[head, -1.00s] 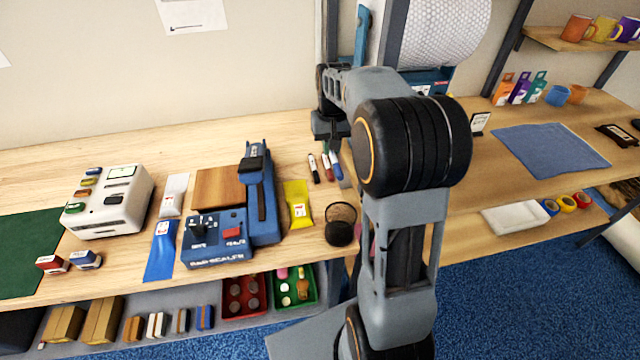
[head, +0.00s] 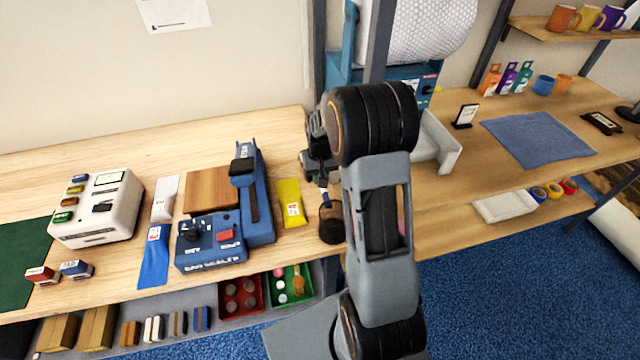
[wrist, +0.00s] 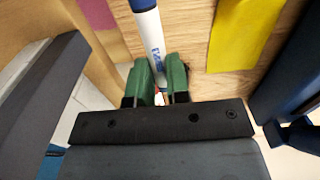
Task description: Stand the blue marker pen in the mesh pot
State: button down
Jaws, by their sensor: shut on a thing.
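The blue marker pen (wrist: 152,40) is white with blue lettering and a blue end. My gripper (wrist: 157,85) is shut on it, with green fingertips on both sides. In the head view the pen (head: 324,197) points down from my gripper (head: 322,183) at the dark mesh pot (head: 331,232). Its lower end overlaps the pot's opening in the picture; I cannot tell whether it is inside the rim or just above it. The pot stands upright near the bench's front edge, partly behind my arm. I cannot make it out in the wrist view.
A yellow pouch (head: 289,204) lies just left of the pot. Left of it are the blue bag sealer (head: 212,245) and a wooden board (head: 211,190). Red (head: 240,294) and green (head: 288,286) trays sit on the shelf below. My arm hides the bench right of the pot.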

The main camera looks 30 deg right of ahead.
jog(key=shift+f, duration=1.85)
jog(key=shift+f, duration=0.1)
jog(key=shift+f, duration=0.15)
jog(key=c, duration=1.1)
grip_release()
notch_tip(320, 180, up, 12)
jog(key=shift+f+b, duration=0.1)
jog(key=shift+b, duration=0.25)
jog(key=s+a+r+n+t, duration=0.1)
jog(key=s+a+r, duration=0.3)
jog(key=s, duration=0.5)
jog(key=s+a+r+n+t, duration=0.1)
jog(key=s+a+r+t, duration=0.2)
jog(key=s+a, duration=0.3)
jog(key=s+r, duration=0.1)
jog(key=s, duration=0.2)
jog(key=shift+s, duration=0.2)
